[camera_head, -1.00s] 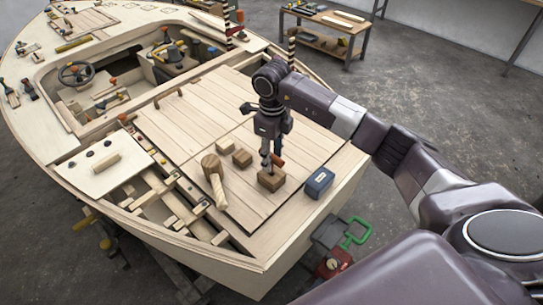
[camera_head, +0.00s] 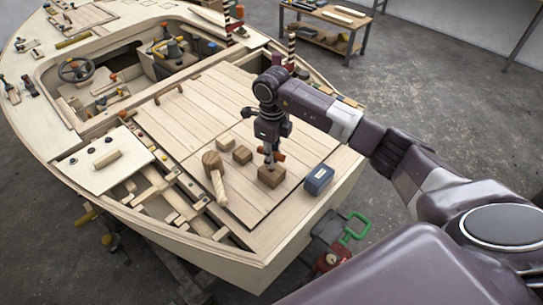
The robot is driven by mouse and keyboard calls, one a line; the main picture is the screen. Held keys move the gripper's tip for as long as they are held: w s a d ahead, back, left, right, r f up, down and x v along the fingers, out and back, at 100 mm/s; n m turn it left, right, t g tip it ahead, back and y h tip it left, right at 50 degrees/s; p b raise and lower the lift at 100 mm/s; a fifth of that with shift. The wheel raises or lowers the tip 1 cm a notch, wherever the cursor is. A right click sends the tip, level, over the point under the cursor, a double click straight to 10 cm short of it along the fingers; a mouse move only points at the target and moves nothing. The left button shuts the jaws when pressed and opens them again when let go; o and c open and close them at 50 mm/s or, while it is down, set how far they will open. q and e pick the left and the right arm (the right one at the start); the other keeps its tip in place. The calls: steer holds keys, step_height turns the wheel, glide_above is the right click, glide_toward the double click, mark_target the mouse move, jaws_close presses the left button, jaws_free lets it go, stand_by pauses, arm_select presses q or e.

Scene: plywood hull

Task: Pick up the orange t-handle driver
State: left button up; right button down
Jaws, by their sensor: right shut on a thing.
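The orange t-handle driver (camera_head: 279,156) shows only as a small orange piece beside my right gripper's fingers, just above a brown wooden block (camera_head: 271,176) on the plank deck. The rest of the driver is hidden by the fingers or too small to make out. My right gripper (camera_head: 269,156) points down over this block and is shut on the driver. I cannot tell whether the driver still touches the block. My left gripper is not in view.
A wooden mallet (camera_head: 215,175) and two small blocks (camera_head: 242,155) lie left of the gripper. A blue box (camera_head: 319,179) is close on the right. The plank deck (camera_head: 190,125) behind is mostly clear. A workbench (camera_head: 325,25) stands beyond the hull.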

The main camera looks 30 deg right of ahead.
step_height(320, 180, up, 25)
steer(key=p, duration=0.1)
stand_by(1.3)
steer(key=shift+f, duration=0.1)
